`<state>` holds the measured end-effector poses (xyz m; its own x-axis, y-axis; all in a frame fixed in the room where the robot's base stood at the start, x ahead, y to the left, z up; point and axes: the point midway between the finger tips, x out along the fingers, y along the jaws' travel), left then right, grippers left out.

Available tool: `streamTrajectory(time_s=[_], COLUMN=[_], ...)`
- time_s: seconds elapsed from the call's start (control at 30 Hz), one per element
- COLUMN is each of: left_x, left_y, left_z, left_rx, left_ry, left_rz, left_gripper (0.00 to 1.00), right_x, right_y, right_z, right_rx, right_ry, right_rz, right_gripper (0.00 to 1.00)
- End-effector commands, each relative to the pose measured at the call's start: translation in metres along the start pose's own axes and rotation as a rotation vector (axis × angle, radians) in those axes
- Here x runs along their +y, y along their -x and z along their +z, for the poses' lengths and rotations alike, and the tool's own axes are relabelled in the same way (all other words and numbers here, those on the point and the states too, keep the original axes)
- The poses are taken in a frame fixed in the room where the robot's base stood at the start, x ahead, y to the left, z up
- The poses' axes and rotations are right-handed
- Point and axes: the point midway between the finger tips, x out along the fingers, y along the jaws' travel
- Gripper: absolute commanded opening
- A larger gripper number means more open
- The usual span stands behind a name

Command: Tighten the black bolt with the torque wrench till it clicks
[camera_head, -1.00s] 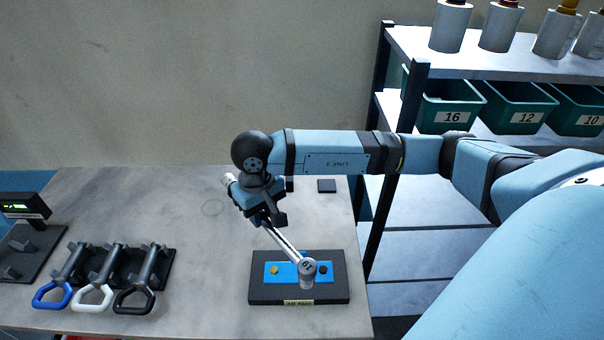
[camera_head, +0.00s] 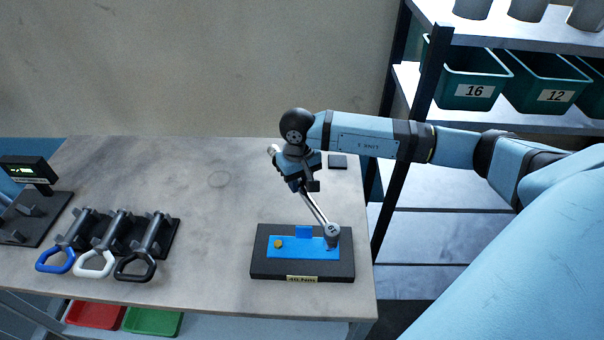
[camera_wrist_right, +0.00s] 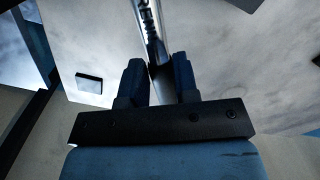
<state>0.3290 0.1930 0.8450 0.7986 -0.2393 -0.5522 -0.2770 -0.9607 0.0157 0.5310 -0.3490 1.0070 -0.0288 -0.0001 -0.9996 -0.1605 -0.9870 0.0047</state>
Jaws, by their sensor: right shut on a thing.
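The torque wrench (camera_head: 315,208) is a silver bar with a round head marked 18 or 19. My right gripper (camera_head: 307,187) is shut on its handle, and the bar also shows between the fingers in the right wrist view (camera_wrist_right: 150,35). The wrench slants down to the right. Its head is over the right end of the blue plate on the dark block (camera_head: 300,268), which has a label reading about 40 Nm. The black bolt is hidden behind the head; I cannot tell whether the socket is seated on it. A yellow bolt (camera_head: 278,244) shows at the plate's left. My left gripper is out of view.
Three tools with blue, white and black loop handles (camera_head: 94,263) lie in a rack at left. A small display (camera_head: 28,170) stands behind them. A dark square pad (camera_head: 338,161) lies at the back. A shelf with green bins (camera_head: 470,78) stands at right. The middle table is clear.

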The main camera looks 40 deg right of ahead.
Motion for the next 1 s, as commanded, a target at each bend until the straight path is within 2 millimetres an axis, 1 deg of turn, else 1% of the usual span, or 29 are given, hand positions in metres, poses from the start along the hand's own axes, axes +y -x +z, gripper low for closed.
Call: streamTrajectory(time_s=[0.03, 0.2, 0.3, 0.53, 0.73, 1.0], left_x=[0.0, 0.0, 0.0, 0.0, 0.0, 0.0], left_y=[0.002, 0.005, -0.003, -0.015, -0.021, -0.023], left_z=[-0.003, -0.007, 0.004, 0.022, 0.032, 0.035], left_rx=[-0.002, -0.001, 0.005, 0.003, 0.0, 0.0], left_ry=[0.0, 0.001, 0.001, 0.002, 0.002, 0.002], left_rz=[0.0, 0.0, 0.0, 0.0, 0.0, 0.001], left_gripper=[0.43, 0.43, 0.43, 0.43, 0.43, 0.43], right_x=[-0.008, -0.03, -0.042, -0.07, -0.085, -0.092], right_y=[0.005, 0.006, 0.0, 0.001, 0.002, 0.004], right_z=[0.0, 0.001, 0.004, 0.014, 0.024, 0.028], right_rx=[0.004, 0.005, 0.008, 0.01, 0.009, 0.008], right_ry=[0.04, 0.181, 0.272, 0.468, 0.589, 0.645], right_rz=[-0.003, 0.0, 0.005, 0.01, 0.014, 0.015], right_gripper=[0.0, 0.0, 0.0, 0.0, 0.0, 0.0])
